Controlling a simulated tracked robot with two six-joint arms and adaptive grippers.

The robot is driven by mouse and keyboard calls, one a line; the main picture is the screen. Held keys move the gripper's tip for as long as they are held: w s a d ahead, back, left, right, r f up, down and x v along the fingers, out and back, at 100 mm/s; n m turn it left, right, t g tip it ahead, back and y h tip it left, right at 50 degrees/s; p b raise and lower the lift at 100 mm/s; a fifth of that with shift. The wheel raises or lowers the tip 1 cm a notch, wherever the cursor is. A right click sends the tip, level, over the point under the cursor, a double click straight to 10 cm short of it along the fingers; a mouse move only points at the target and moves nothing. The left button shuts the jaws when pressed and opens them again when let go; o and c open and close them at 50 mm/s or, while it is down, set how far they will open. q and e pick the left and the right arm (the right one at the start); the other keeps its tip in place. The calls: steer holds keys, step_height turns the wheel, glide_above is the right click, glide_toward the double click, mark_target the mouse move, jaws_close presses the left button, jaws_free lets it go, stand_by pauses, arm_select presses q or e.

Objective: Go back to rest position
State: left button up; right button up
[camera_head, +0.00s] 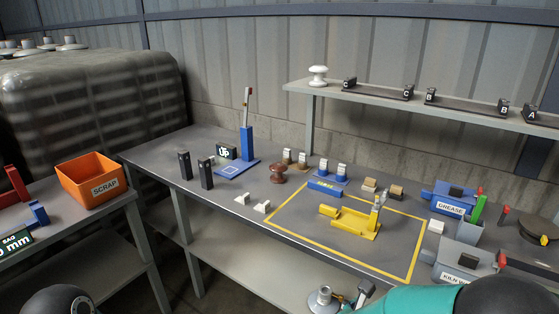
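My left gripper is not in view; only a dark rounded part, apparently of my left arm, shows at the bottom left edge. A teal and black link of my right arm crosses the bottom right corner. Dark and grey parts that look like my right gripper (360,294) show at the bottom edge, in front of the bench. A metal disc with a pale cap (325,298) is just left of them. I cannot tell whether they touch or whether the fingers are open. No gripper is over the bench top.
The bench (225,205) carries a yellow fixture (350,220) inside a yellow outline, a brown insulator (279,173), a blue post (247,143) and a GREASE box (450,200). An orange SCRAP bin (90,180) stands left. A shelf (400,96) with a white insulator (318,75) runs behind.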

steer(key=s+d+f+n+g+y+p, duration=0.1)
steer(key=s+d+f+n+y+p, duration=0.15)
steer(key=f+n, duration=0.45)
steer(key=s+d+f+n+g+y+p, duration=0.1)
steer(key=d+f+n+y+p, duration=0.15)
steer(key=f+n, duration=0.45)
steer(key=s+a+f+n+g+y, duration=0.2)
steer(key=s+a+n+y, duration=0.2)
steer(key=n, duration=1)
steer(key=s+a+f+n+g+y+p, duration=0.1)
steer(key=s+a+f+n+g+y, duration=0.2)
steer(key=s+a+n, duration=0.6)
steer(key=s+n+y, duration=0.1)
steer(key=n, duration=0.3)
steer(key=shift+s+a+f+n+y+p, duration=0.15)
steer(key=shift+s+a+n+y+p, duration=0.15)
steer(key=shift+s+n, duration=0.1)
